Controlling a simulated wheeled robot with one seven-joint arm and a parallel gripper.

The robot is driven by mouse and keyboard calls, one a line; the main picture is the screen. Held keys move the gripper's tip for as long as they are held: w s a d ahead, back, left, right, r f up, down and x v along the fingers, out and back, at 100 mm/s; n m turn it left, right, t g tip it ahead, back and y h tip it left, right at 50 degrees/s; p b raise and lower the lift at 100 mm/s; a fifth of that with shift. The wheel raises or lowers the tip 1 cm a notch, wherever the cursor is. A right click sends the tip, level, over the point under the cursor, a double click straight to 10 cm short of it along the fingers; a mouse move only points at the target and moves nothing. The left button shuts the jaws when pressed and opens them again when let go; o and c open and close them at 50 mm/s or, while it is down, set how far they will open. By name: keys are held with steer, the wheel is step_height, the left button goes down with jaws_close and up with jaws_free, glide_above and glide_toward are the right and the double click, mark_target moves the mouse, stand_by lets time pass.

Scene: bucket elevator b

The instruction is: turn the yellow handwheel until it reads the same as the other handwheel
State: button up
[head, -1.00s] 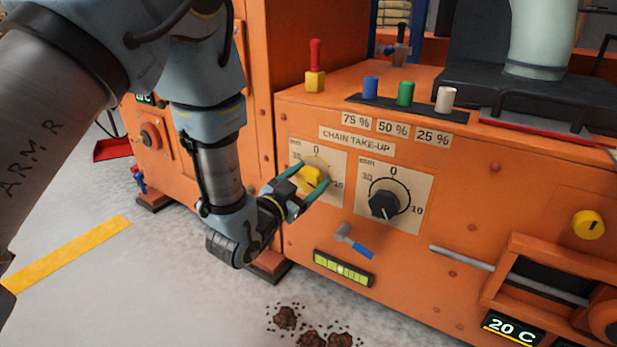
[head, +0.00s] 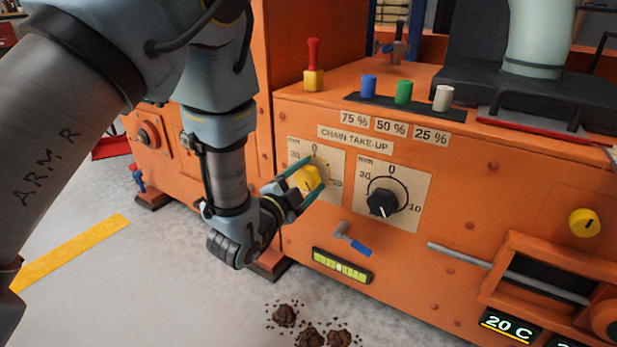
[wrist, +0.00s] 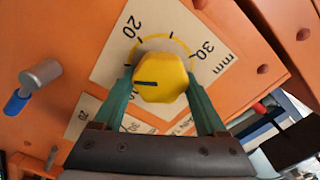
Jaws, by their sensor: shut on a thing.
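The yellow handwheel (head: 308,179) sits on the left dial plate of the orange panel. My gripper (head: 306,182) is shut on it, one green finger on each side, as the wrist view (wrist: 160,92) also shows. In the wrist view the yellow handwheel's (wrist: 163,73) dark mark points left, close to 10 and slightly toward 20. The lower part of its dial is hidden by my fingers. The other handwheel, black (head: 382,202), is on the right dial plate. Its white mark points down and slightly right, about at the 20 position; that number is hidden in the head view.
A small lever with a blue grip (head: 353,240) and a green level (head: 342,265) are below the dials. A grey rod (head: 465,257) sticks out at the right. Blue, green and white pegs (head: 403,92) stand on top. Brown clumps (head: 310,337) lie on the floor.

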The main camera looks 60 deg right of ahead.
stand_by(0.5)
steer(key=o, duration=1.3)
steer(key=a+p, duration=0.3)
steer(key=a, duration=0.8)
steer(key=shift+d, duration=0.1)
